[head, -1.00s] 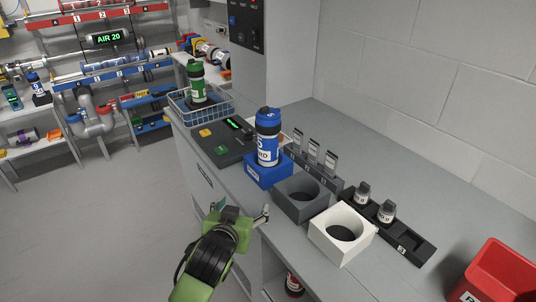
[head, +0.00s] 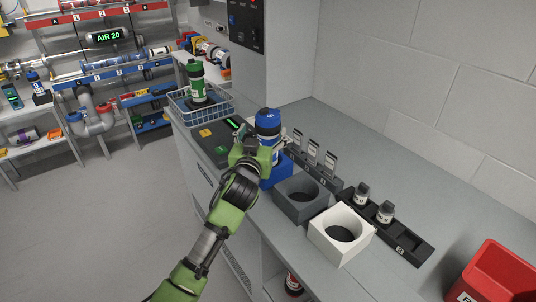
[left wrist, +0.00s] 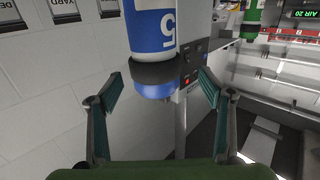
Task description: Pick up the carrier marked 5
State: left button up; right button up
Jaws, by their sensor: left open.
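The carrier marked 5 (head: 268,119) is a blue bottle-shaped carrier with a dark band and blue cap. It stands upright in a blue square holder (head: 275,175) on the counter. In the left wrist view the carrier (left wrist: 152,28) appears upside down, its white 5 showing. My left gripper (head: 264,140) is at the carrier and hides part of its body in the head view. In the left wrist view my left gripper (left wrist: 159,84) is open, with a finger on each side of the carrier's cap end and gaps between. My right gripper is not in view.
A grey holder (head: 300,213) and a white holder (head: 323,246), both empty, stand to the right. A green carrier (head: 196,80) stands in a wire basket (head: 222,106) behind. A black rack (head: 410,243) holds small dark-capped vials. A red bin (head: 505,265) is far right.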

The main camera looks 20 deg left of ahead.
pick_arm(q)
jog(key=w, duration=0.3)
jog(key=w+p, duration=0.1)
jog(key=shift+w+d+f, duration=0.1)
jog(key=shift+w+f, duration=0.05)
jog(key=shift+f, duration=0.15)
jog(key=shift+w+f, duration=0.1)
jog(key=shift+w, duration=0.45)
jog(key=shift+c, duration=0.4)
jog(key=c, duration=1.3)
jog(key=shift+r, duration=0.2)
jog(key=c, duration=0.4)
jog(key=shift+r, duration=0.1)
jog(key=shift+c, duration=0.2)
